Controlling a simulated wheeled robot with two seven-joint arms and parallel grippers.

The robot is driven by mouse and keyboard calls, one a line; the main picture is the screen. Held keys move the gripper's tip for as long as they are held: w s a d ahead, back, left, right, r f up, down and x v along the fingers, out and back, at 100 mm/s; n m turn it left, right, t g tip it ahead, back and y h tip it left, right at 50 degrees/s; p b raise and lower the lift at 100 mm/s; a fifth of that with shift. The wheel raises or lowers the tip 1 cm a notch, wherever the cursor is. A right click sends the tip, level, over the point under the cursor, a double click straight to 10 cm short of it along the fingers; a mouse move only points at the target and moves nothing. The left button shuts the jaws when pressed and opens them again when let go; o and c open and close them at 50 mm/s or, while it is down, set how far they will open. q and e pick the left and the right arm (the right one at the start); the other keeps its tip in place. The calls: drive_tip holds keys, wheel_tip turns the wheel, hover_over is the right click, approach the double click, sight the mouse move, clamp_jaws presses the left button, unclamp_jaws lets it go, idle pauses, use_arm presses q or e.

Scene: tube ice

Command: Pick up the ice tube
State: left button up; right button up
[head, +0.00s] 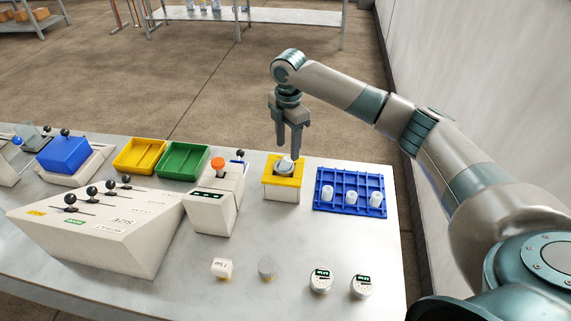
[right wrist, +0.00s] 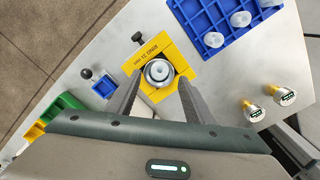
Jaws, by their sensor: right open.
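A yellow-topped white block (head: 281,184) stands on the table, with a round grey socket in its top. A whitish cylinder, seemingly the ice tube (head: 287,163), stands upright in the socket. In the right wrist view, the ice tube (right wrist: 158,70) appears as a pale round top within a grey ring on the yellow block (right wrist: 183,64). My right gripper (head: 288,150) points down just above the tube, open. In the right wrist view, its fingers (right wrist: 160,86) are spread, one toward each side of the socket. Contact cannot be told. My left gripper is not in view.
A blue rack (head: 375,182) with three white cylinders is right of the block. A white device with an orange knob (head: 218,164) is at left. Yellow (head: 140,155) and green (head: 184,158) bins stand farther left. Several small items sit in front, with bare table between.

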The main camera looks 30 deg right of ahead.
sight(288, 159)
drive_tip(key=shift+d+f+p, duration=0.1)
drive_tip(key=shift+f+p, duration=0.15)
drive_tip(key=shift+p, duration=0.1)
wheel_tip(288, 159, down, 3)
drive_tip(key=shift+d+r+p, duration=0.1)
drive_tip(key=shift+p, duration=0.75)
drive_tip(key=shift+w+f, duration=0.1)
drive_tip(key=shift+f, duration=0.55)
drive_tip(key=c, duration=1.1)
